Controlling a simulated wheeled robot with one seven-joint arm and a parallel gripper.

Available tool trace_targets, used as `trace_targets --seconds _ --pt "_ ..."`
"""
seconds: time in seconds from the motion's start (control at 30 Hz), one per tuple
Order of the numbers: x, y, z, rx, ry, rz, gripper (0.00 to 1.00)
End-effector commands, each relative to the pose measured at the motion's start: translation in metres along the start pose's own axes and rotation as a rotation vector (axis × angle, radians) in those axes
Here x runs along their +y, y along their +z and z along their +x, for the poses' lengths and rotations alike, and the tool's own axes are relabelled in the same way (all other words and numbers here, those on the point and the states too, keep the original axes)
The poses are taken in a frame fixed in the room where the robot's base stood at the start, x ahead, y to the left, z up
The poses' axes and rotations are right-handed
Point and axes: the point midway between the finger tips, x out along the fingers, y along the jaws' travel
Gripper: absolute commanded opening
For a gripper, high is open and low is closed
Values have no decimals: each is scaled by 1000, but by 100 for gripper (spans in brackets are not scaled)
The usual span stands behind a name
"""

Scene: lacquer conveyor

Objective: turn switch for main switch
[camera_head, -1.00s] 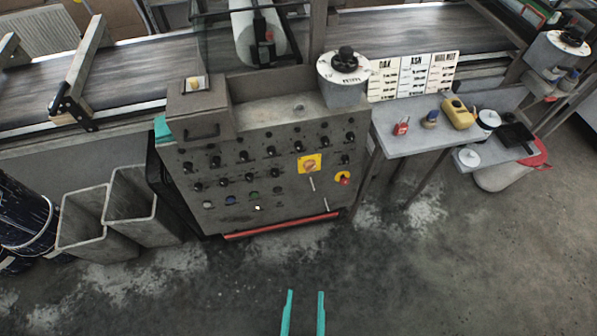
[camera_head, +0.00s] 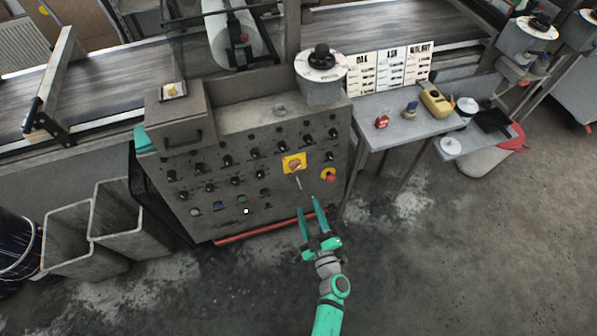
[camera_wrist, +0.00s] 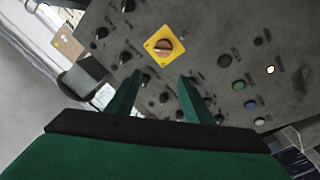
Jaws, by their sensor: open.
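The main switch (camera_head: 294,165) is a round reddish knob on a yellow square plate, on the right part of the grey control panel (camera_head: 222,165). In the wrist view the switch (camera_wrist: 163,46) shows beyond and between my fingertips, with its yellow plate tilted. My gripper (camera_head: 309,205) is teal, open and empty. In the head view its fingers point up toward the panel, just below the switch plate. The wrist view shows both fingers (camera_wrist: 158,84) spread apart, with nothing between them; they look short of the knob. The exact gap to the panel is hard to tell.
A red stop button (camera_head: 329,175) sits right of the switch. Rows of black knobs and coloured buttons (camera_head: 241,199) cover the panel. A red bar (camera_head: 262,230) runs along its foot. A grey side table (camera_head: 400,128) stands to the right. Open floor lies in front.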

Motion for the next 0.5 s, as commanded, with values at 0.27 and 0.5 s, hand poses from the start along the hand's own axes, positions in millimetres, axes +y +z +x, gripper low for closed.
trace_targets --seconds 0.27,0.5 --pt "4 24 58 23 -68 -60 47" --pt "4 26 77 24 -78 -67 47"
